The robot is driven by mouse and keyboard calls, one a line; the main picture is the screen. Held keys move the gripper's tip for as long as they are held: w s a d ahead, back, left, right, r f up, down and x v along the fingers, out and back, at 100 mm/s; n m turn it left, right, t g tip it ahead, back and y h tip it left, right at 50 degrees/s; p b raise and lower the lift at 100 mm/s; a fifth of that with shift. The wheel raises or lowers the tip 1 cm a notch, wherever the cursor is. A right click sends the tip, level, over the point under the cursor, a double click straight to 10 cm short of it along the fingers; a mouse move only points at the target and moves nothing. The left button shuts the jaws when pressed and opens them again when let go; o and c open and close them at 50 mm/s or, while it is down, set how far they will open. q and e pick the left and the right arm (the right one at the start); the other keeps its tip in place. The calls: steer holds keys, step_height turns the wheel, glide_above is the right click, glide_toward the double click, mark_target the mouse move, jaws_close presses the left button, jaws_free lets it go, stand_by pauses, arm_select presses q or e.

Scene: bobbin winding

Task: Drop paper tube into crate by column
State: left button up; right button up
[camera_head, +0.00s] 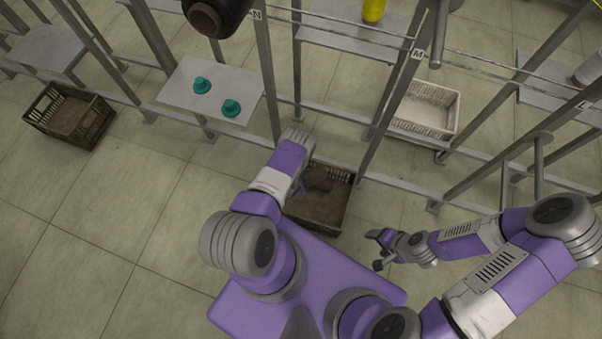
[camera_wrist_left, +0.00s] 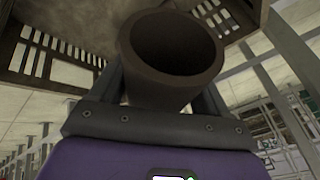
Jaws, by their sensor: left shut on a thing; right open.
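The brown paper tube (camera_wrist_left: 172,60) is between the fingers of my left gripper (camera_wrist_left: 165,95), its open end facing the left wrist camera. In the head view the tube (camera_head: 318,179) shows over a dark brown slatted crate (camera_head: 322,215), beside my left gripper (camera_head: 301,187), which is mostly hidden by my arm. The crate's slotted wall also shows in the left wrist view (camera_wrist_left: 50,65). I cannot tell whether the tube touches the crate. My right gripper (camera_head: 383,250) is open and empty, right of this crate.
Another dark crate (camera_head: 70,116) stands at far left and a white crate (camera_head: 424,112) at right. Grey frame posts and rails run behind the crates. A shelf (camera_head: 180,98) holds two teal cones (camera_head: 231,107). A dark roll (camera_head: 214,14) hangs above.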

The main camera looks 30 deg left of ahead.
arm_select(q)
steer(key=shift+f+b, duration=0.95)
steer(key=shift+f, duration=0.6)
steer(key=o, duration=1)
steer(key=shift+o, duration=0.2)
steer(key=p+v, duration=0.4)
steer(key=v, duration=0.2)
steer(key=shift+s+r, duration=0.1)
steer(key=shift+r, duration=0.3)
steer(key=shift+s+r, duration=0.25)
steer(key=shift+r, duration=0.1)
